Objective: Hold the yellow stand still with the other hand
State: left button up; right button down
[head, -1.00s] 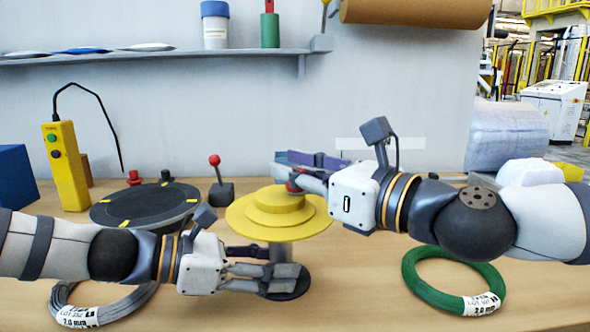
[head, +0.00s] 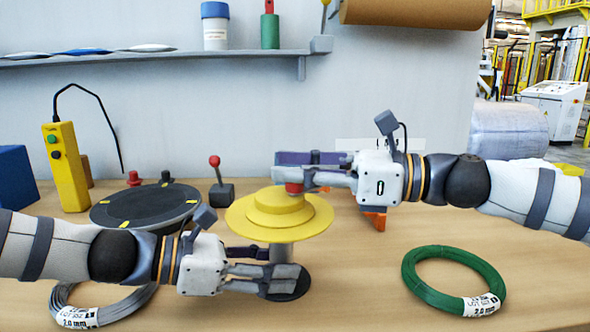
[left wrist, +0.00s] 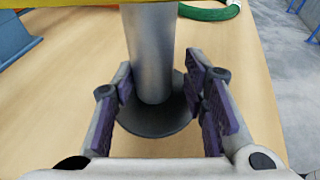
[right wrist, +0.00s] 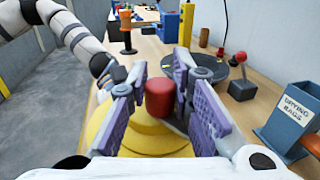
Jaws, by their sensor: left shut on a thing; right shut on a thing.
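The yellow stand (head: 250,222) is a stepped yellow disc on a grey post (head: 278,253) with a dark round base (head: 292,288). A red knob (head: 294,188) tops it. My left gripper (head: 285,270) is low at the post, shut on it. In the left wrist view its purple pads flank the post (left wrist: 150,55) just above the base (left wrist: 155,120). My right gripper (head: 292,174) is shut on the red knob, which shows between its pads in the right wrist view (right wrist: 160,98). Its hand comes from the right, above the disc.
A black turntable (head: 140,207) and a red-knobbed lever (head: 220,185) stand behind left. A grey wire coil (head: 110,308) lies front left, a green one (head: 410,280) right. A blue rag box (right wrist: 290,120) shows in the right wrist view.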

jog(key=n+g, duration=0.1)
jog(key=g, duration=0.1)
jog(key=n+g, duration=0.2)
jog(key=g, duration=0.1)
jog(key=n+g, duration=0.2)
jog(key=g, duration=0.1)
jog(key=shift+a+f, duration=0.15)
jog(key=shift+f, duration=0.1)
jog(key=shift+n+g, duration=0.4)
jog(key=shift+g, duration=0.2)
jog(key=shift+s+n+g, duration=0.15)
jog(key=shift+n+g, duration=0.15)
jog(key=shift+g, duration=0.2)
jog(key=c, duration=1.4)
grip_release()
notch_tip(320, 180, up, 10)
jog(key=shift+r, duration=0.1)
